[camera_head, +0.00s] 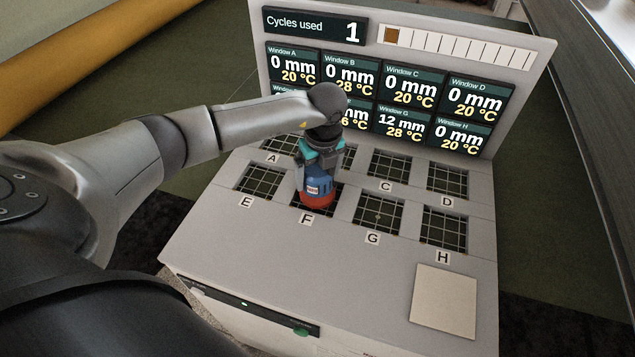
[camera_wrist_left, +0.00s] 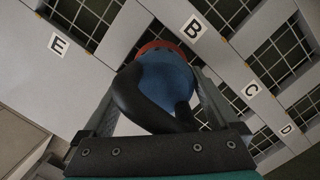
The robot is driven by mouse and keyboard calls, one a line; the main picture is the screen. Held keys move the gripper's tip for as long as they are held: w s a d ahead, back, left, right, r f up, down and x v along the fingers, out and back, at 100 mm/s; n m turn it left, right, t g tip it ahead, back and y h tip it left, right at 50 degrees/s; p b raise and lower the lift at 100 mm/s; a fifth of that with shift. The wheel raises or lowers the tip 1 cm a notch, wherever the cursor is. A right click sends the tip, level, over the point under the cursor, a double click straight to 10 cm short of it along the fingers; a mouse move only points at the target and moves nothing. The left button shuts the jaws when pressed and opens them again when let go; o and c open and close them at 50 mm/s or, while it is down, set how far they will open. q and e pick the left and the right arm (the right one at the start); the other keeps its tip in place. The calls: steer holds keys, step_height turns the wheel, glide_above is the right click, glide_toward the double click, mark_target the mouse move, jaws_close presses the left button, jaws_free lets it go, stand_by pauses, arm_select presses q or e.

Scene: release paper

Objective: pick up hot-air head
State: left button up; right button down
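The hot-air head (camera_head: 318,190) has a blue body, a red lower rim and a black looped handle. It stands upright over window F in the head view, hiding much of that window. I cannot tell whether it touches the panel. My left gripper (camera_head: 316,178) points down from above, with one finger on each side of the blue body. In the left wrist view the hot-air head (camera_wrist_left: 172,85) lies between the fingers, handle toward the camera. The fingers are close to it, but I cannot tell whether they press on it. My right gripper is out of view.
The light grey panel (camera_head: 250,228) has several gridded windows labelled A to H. A display board (camera_head: 545,75) stands behind it, showing 1 cycle used. A bare beige square (camera_head: 444,300) is at the front right. The panel's front left area is clear.

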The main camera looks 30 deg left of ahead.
arm_select(q)
jaws_close()
steer(key=shift+w+r, duration=0.1)
steer(key=shift+r, duration=0.05)
stand_by(0.6)
